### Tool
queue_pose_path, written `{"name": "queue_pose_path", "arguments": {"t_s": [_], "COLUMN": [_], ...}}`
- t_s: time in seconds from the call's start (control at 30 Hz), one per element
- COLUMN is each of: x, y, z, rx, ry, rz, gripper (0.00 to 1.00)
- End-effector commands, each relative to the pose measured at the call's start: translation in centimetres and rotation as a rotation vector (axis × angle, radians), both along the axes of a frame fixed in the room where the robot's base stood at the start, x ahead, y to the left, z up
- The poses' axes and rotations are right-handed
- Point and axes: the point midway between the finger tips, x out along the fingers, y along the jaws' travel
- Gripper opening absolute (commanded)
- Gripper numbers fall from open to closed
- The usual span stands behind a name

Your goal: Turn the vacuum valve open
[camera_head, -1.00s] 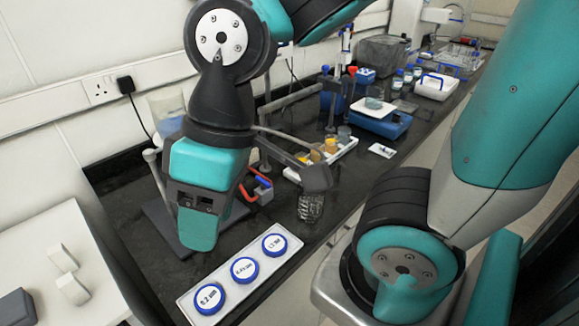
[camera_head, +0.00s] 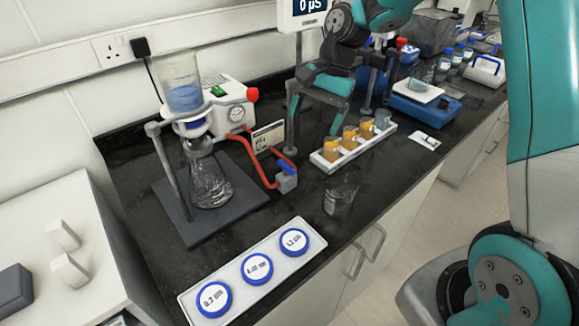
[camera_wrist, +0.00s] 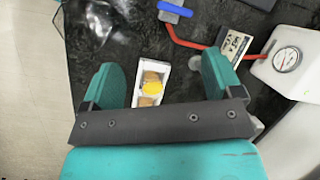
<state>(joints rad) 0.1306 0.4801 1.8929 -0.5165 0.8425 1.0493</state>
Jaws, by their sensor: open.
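The vacuum valve is a small grey block (camera_head: 287,182) on the red hose (camera_head: 252,160), with a blue lever (camera_head: 287,166) on top. It lies on the black bench, right of the filter flask (camera_head: 208,180). In the wrist view the blue lever (camera_wrist: 175,9) is at the top edge, beyond my fingers. I cannot tell the lever's exact angle to the hose. My gripper (camera_head: 314,115) is open, its fingers pointing down, behind and to the right of the valve. In the wrist view my gripper (camera_wrist: 162,72) is apart from the valve and holds nothing.
The white pump (camera_head: 225,110) with its gauge stands behind the valve. A white tray of amber vials (camera_head: 350,150) is to the right, close to my fingers. A glass beaker (camera_head: 341,190) and a tray of blue-rimmed discs (camera_head: 250,270) are in front.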

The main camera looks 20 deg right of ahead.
Motion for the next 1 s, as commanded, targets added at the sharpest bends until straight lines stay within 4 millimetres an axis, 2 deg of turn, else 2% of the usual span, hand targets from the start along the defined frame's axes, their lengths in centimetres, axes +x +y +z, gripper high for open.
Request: {"name": "queue_pose_path", "arguments": {"t_s": [0.03,0.13,0.27,0.37,0.47,0.8,0.97,1.0], "x": [1.5,3.3,4.4,4.4,4.0,1.6,0.7,0.6], "y": [-1.8,-4.3,-6.1,-6.0,-4.7,2.5,5.4,5.4], "z": [-2.5,-5.4,-7.4,-7.7,-7.5,-7.3,-7.4,-8.2], "rx": [-0.005,-0.015,-0.022,-0.025,-0.026,-0.026,-0.027,-0.028], "ry": [0.049,0.125,0.177,0.190,0.192,0.191,0.190,0.194], "rz": [-0.104,-0.272,-0.393,-0.420,-0.418,-0.413,-0.413,-0.418], "gripper": [0.85,0.85,0.85,0.85,0.85,0.85,0.85,0.85]}}
